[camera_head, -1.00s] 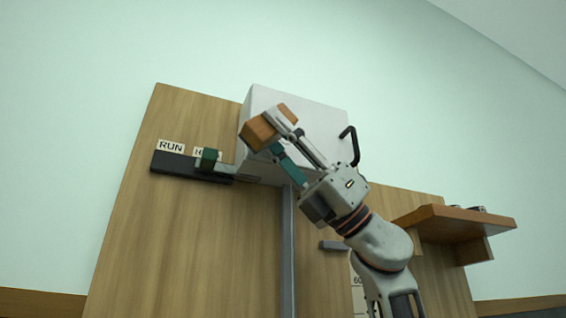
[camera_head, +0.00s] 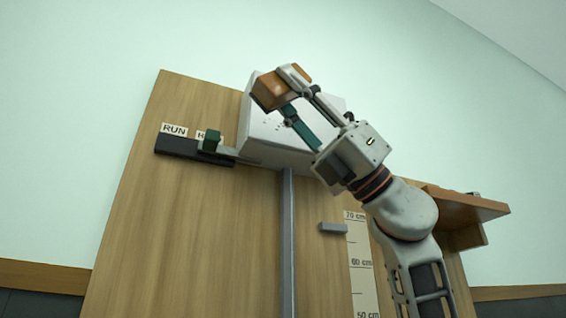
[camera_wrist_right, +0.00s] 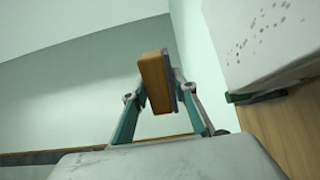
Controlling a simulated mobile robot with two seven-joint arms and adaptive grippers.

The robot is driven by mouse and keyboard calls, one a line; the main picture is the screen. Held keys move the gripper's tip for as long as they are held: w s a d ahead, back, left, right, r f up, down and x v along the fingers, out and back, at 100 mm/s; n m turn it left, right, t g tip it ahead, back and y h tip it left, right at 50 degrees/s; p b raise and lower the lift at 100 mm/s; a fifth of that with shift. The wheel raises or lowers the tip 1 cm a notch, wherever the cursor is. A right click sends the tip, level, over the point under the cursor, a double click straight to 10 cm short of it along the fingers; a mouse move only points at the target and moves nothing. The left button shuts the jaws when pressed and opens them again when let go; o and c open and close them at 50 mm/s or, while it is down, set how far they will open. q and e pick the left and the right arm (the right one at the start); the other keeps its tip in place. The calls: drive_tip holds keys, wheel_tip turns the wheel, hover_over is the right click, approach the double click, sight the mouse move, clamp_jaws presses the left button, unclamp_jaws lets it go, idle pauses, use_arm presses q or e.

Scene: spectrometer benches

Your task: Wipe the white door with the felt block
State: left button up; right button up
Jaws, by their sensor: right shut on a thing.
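The felt block is an orange-brown block (camera_head: 268,93) with a grey pad along one side in the right wrist view (camera_wrist_right: 155,82). My right gripper (camera_head: 284,86) is shut on it; the wrist view shows its fingers (camera_wrist_right: 158,88) on both sides. The white door (camera_head: 262,128) is the front of a white box on the wooden panel, with small dark specks on it. In the head view the block overlaps the door's upper left. In the wrist view the door (camera_wrist_right: 262,62) lies right of the block, with a gap between them. My left gripper is not in view.
A green block-shaped knob (camera_head: 211,141) sits on a dark rail (camera_head: 178,147) beside RUN and partly hidden labels. A grey post (camera_head: 288,230) runs below the box. A small grey peg (camera_head: 333,228), a cm scale (camera_head: 361,262) and a wooden shelf (camera_head: 465,207) are to the right.

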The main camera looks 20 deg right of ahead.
drive_tip(key=s+b, duration=0.1)
drive_tip(key=s, duration=0.2)
idle(0.5)
idle(0.4)
